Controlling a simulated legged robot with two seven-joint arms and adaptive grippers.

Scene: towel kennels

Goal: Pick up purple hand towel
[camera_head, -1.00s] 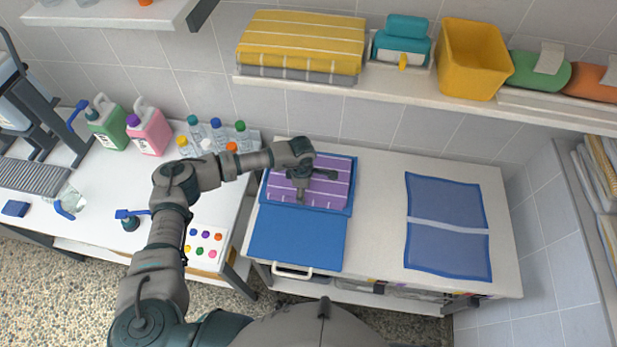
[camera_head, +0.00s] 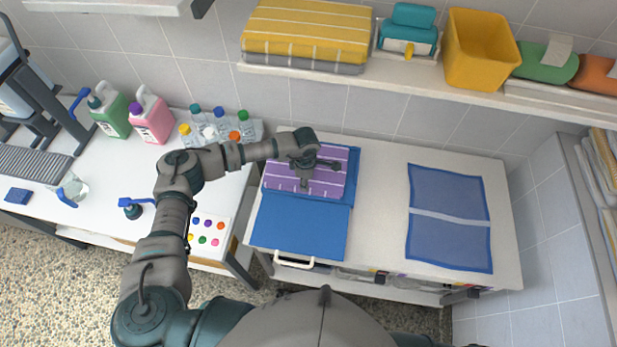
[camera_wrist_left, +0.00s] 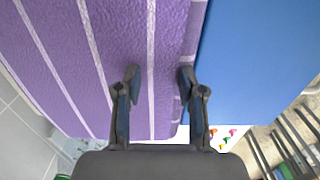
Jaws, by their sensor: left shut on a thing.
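The purple hand towel (camera_head: 276,184) with thin white stripes lies folded on the upper part of a blue mat (camera_head: 300,232) on the white counter. My left gripper (camera_head: 318,173) is over the towel's middle, its arm coming in from the left. In the left wrist view the towel (camera_wrist_left: 60,50) fills the left and middle, with blue (camera_wrist_left: 260,60) along its right side. The two fingers (camera_wrist_left: 158,80) are shut on the towel near its edge. The exact pinch is hard to see. My right gripper is not in view.
A second blue mat (camera_head: 448,241) lies on the counter to the right. Bottles (camera_head: 212,131) stand left of the towel. Above, a wall shelf (camera_head: 390,76) holds yellow towels (camera_head: 306,28) and a yellow bin (camera_head: 478,52). Counter (camera_head: 382,200) between the mats is clear.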

